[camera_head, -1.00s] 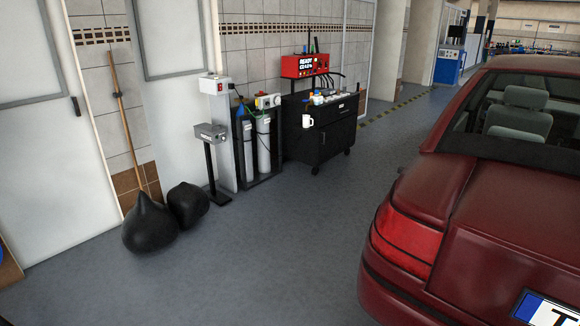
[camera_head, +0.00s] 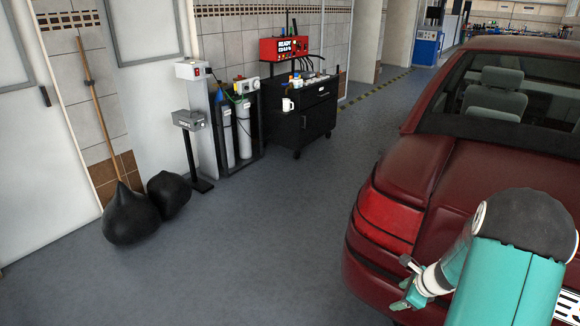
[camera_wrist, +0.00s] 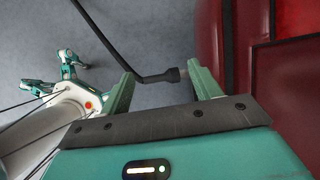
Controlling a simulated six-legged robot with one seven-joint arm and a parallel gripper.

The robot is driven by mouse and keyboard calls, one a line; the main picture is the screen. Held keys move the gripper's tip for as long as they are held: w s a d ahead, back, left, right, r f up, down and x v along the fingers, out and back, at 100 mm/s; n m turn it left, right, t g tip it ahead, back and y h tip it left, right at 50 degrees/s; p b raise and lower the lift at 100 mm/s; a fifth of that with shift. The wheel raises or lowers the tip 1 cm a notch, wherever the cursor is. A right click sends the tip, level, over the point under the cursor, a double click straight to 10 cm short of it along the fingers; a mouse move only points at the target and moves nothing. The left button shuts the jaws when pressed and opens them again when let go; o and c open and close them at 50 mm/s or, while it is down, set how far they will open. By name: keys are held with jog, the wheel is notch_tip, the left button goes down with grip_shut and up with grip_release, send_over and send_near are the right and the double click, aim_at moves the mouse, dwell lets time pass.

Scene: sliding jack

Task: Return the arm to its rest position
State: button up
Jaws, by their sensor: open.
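My gripper (camera_head: 408,293) is at the lower right in the head view, beside the rear corner of the dark red car (camera_head: 395,210). My teal and white arm reaches it from the right edge. In the wrist view my gripper (camera_wrist: 162,72) is open, its two green fingers apart. A dark bent bar (camera_wrist: 107,45) with a thick black end (camera_wrist: 172,75) shows in the gap between the fingertips. I cannot tell how far it is from them. The fingers are not closed on it. Red car bodywork (camera_wrist: 225,50) is close on the right in that view.
Two black sacks (camera_head: 130,215) and a broom (camera_head: 98,110) are by the left wall. A grey post box (camera_head: 188,119), gas cylinders (camera_head: 243,130) and a black cart (camera_head: 300,115) with a red device (camera_head: 284,49) stand along the wall. The middle floor (camera_head: 260,240) is clear.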

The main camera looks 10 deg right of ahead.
jog(key=s+a+r+n, duration=0.2)
jog(key=a+r+n, duration=1.2)
jog(key=a+r, duration=0.6)
jog(key=s+a+r+n+h, duration=0.1)
jog(key=s+a+r+n, duration=0.3)
jog(key=s+r+n, duration=0.1)
jog(key=s+a+r+n+h, duration=0.1)
jog(key=s+a+r+n, duration=0.4)
jog(key=s+n, duration=0.3)
jog(key=shift+s+r+t, duration=0.3)
jog(key=shift+s+r, duration=0.15)
jog(key=shift+s, duration=0.8)
jog(key=c, duration=0.6)
jog(key=shift+a, duration=0.15)
jog(key=shift+a, duration=0.1)
